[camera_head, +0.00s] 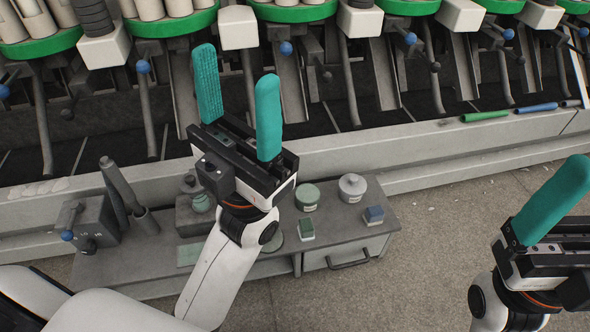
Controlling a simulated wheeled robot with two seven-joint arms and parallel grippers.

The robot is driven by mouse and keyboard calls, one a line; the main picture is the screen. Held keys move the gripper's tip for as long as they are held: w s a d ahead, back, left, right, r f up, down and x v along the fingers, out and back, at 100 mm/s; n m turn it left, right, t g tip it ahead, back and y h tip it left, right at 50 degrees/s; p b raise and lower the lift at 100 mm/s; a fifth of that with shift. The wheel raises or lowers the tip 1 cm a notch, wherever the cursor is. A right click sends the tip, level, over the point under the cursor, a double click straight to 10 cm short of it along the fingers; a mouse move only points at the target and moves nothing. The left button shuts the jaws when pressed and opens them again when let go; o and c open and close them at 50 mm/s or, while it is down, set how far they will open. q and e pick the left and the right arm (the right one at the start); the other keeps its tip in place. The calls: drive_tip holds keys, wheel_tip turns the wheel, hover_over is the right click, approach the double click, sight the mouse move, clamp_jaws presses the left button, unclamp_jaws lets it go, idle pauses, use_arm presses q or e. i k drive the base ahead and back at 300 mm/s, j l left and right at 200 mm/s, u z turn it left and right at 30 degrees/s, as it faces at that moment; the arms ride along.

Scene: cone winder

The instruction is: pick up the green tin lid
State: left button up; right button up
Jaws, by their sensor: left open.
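A flat grey-green disc (277,243), which looks like the green tin lid, lies on the low grey bench beside my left wrist. My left arm partly hides it. A round green tin (307,198) stands just behind it to the right. My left gripper (237,72) is open and empty, its two teal fingers wide apart. It is above the bench, and its fingers appear beyond the disc in the picture. My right gripper (556,210) is at the right edge with one teal finger showing. Its other finger is outside the picture.
The cone winder (400,155) runs along the back. Floor at front right is clear.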

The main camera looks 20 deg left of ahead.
sight(275, 242)
drive_tip(key=u, duration=0.9)
